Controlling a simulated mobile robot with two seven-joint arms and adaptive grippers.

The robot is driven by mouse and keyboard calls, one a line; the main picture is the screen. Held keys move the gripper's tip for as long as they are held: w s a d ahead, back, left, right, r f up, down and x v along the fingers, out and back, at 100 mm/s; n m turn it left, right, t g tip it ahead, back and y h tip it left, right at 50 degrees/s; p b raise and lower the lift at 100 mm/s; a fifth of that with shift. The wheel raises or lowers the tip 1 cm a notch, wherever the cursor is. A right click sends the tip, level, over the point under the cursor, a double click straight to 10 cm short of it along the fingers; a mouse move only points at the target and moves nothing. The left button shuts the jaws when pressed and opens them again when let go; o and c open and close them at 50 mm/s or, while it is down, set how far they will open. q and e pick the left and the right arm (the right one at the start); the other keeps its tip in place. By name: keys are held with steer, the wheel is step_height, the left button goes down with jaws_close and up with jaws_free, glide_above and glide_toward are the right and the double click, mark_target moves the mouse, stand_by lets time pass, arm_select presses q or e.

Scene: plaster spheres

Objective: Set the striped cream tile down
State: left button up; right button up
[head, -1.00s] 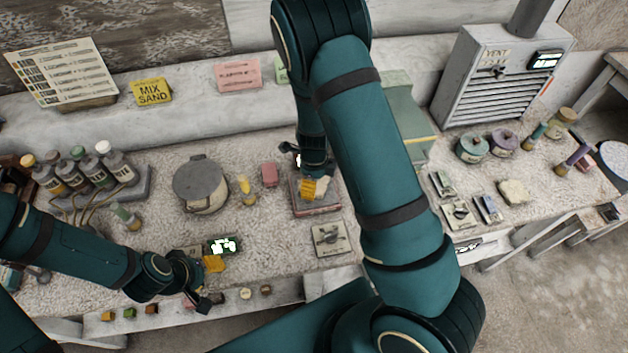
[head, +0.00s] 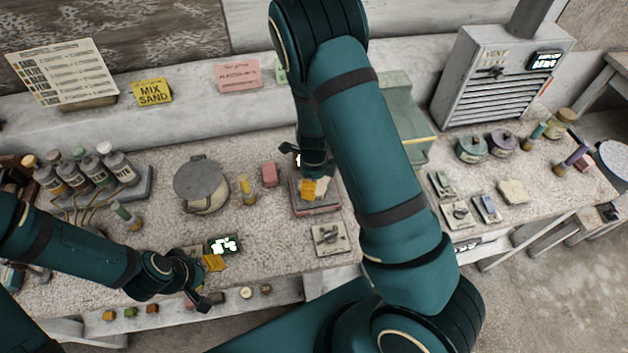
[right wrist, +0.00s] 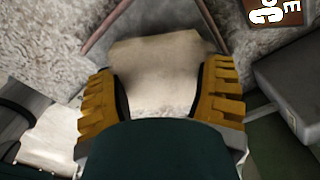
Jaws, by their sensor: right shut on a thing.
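The cream tile (right wrist: 158,72) is between the two yellow fingers of my right gripper (right wrist: 160,98) in the right wrist view. Its stripes cannot be made out. In the head view my right gripper (head: 314,188) is shut on the tile (head: 322,186), low over a pinkish-rimmed square stand (head: 318,210). Whether the tile touches the stand cannot be told. My left gripper (head: 210,281) has its fingers apart at the table's front, near a small lit display (head: 223,244), with nothing visible between them.
A lidded grey pot (head: 201,184), a yellow bottle (head: 247,191) and a pink block (head: 270,174) stand left of the stand. A square plate with a knob (head: 329,239) lies in front. A green box (head: 408,125) is behind my right arm. Bare table shows around the pot.

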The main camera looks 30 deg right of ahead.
arm_select(q)
steer(key=shift+f+b, duration=0.35)
steer(key=shift+b, duration=0.1)
arm_select(e)
steer(key=shift+f, duration=0.65)
steer(key=o, duration=1.3)
steer(key=shift+c, duration=0.2)
arm_select(q)
steer(key=shift+r+p, duration=2)
arm_select(e)
steer(key=shift+r, duration=2.05)
steer(key=shift+f, duration=0.1)
